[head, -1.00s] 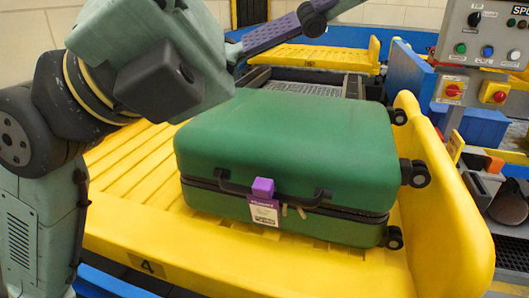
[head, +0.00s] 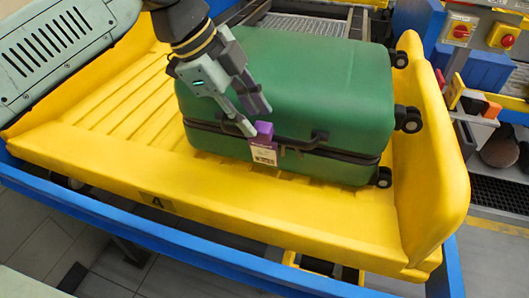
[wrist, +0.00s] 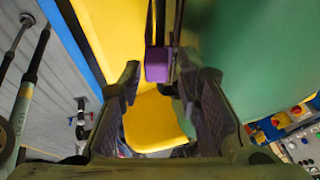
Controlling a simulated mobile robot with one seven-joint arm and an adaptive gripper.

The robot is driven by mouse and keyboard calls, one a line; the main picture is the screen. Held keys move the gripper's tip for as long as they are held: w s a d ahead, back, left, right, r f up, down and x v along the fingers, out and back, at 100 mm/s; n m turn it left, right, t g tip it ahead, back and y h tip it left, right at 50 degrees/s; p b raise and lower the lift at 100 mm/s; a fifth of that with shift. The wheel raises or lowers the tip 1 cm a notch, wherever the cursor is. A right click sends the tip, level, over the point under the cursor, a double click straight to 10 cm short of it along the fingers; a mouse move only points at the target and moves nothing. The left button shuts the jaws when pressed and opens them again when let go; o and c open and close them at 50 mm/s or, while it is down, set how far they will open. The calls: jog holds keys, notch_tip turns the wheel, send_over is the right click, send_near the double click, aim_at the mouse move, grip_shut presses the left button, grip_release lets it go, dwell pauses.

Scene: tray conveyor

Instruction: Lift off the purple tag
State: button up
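The purple tag (head: 264,131) has a purple block on top and a white label (head: 263,154) hanging below it. It is on the front side of the green suitcase (head: 320,95), left of the suitcase handle. My gripper (head: 257,120) is open, with its fingertips just above and left of the purple block. In the wrist view the purple block (wrist: 157,64) shows beyond and between the two spread fingers, with the suitcase (wrist: 250,50) at right. I see no contact with certainty.
The suitcase lies flat on a yellow tray (head: 110,150) with a raised right wall (head: 435,150). A blue rail (head: 180,236) runs along the front. A control panel (head: 490,30) with red knobs stands at the back right. The tray's left part is bare.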

aim_at(264, 135)
jog(key=b+x, duration=0.3)
jog(key=x, duration=0.3)
jog(key=shift+f, duration=0.15)
grip_shut()
jog(key=shift+r, duration=0.2)
jog(key=r+p, duration=0.1)
jog(key=r, duration=0.1)
jog(key=s+r+p, duration=0.1)
jog(key=r+p, duration=0.2)
jog(key=r, duration=0.2)
jog(key=shift+s+a+p, duration=0.3)
jog(key=shift+s+p, duration=0.1)
jog(key=s+a+b, duration=0.1)
jog(key=s+a, duration=0.3)
jog(key=s, duration=0.9)
jog(key=shift+s+a+f+b, duration=0.15)
jog(key=shift+s+f+b, duration=0.1)
jog(key=shift+b, duration=0.1)
notch_tip(264, 135, up, 7)
jog(key=p, duration=0.4)
jog(key=shift+f+p, duration=0.2)
jog(key=shift+p, duration=0.15)
